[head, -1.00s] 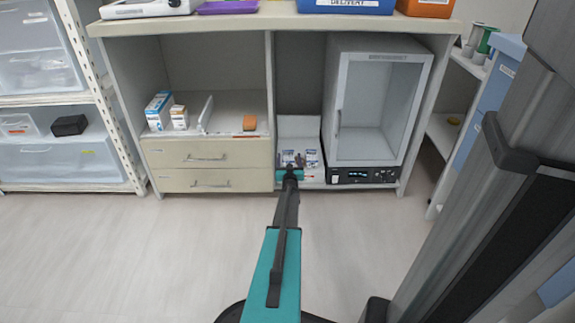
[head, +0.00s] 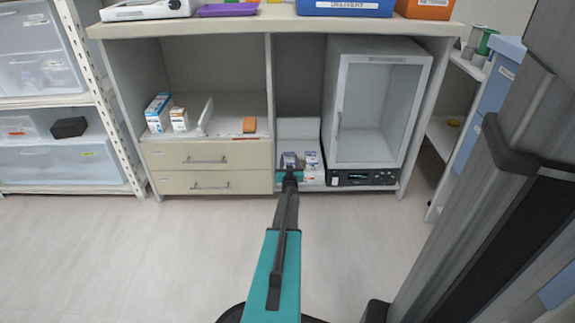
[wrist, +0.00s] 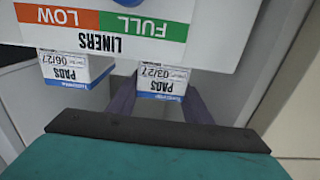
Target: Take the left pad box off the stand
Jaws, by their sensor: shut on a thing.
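Two small white-and-blue pad boxes sit side by side in the lower middle bay. The left pad box (head: 289,158) is marked 03/27; it shows upside down at the right of the wrist view (wrist: 162,82). The right pad box (head: 311,160), marked 06/27, shows at the left there (wrist: 75,68). A pale stand (head: 298,129) rises behind them. A white panel reading LINERS, with FULL and LOW bands (wrist: 135,25), fills the top of the wrist view. My gripper (wrist: 160,105) is shut on the left pad box, a dark finger on each side. Its underside is hidden.
A glass-fronted cabinet (head: 378,110) stands close on the right. Drawers (head: 207,182) and a shelf with small cartons (head: 158,113) and an orange block (head: 249,125) are on the left. The floor in front is clear.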

